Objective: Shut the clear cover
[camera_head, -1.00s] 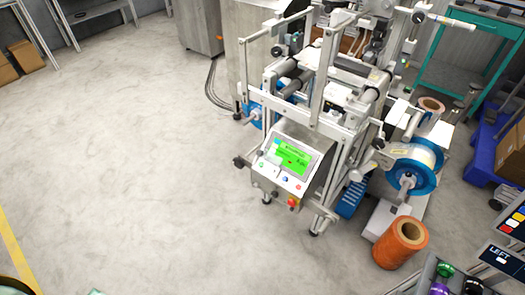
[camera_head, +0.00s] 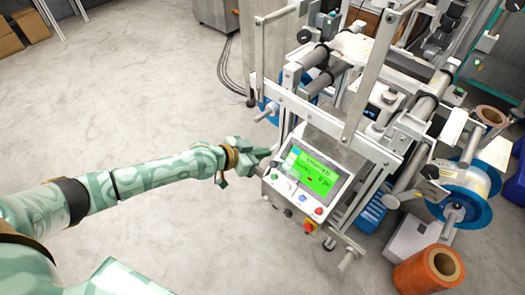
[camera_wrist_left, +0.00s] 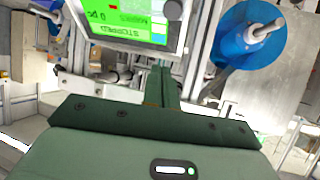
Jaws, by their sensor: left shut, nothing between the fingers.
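The labelling machine (camera_head: 350,130) stands right of centre in the head view. An upright metal frame (camera_head: 370,85) with a see-through middle rises at its front above the screen; it looks like the clear cover standing raised, but the clear sheet itself is hard to make out. My left gripper (camera_head: 264,158) is shut and empty, just left of the green-lit control screen (camera_head: 318,175). In the left wrist view the shut fingers (camera_wrist_left: 162,82) point toward the machine, below the screen (camera_wrist_left: 132,18). I cannot tell whether they touch it. My right gripper is not in view.
A blue reel (camera_head: 465,195) sits at the machine's right side, and an orange roll (camera_head: 428,272) stands on the floor below it. Cables (camera_head: 228,75) hang behind the machine's left side. The concrete floor (camera_head: 130,110) at left is open.

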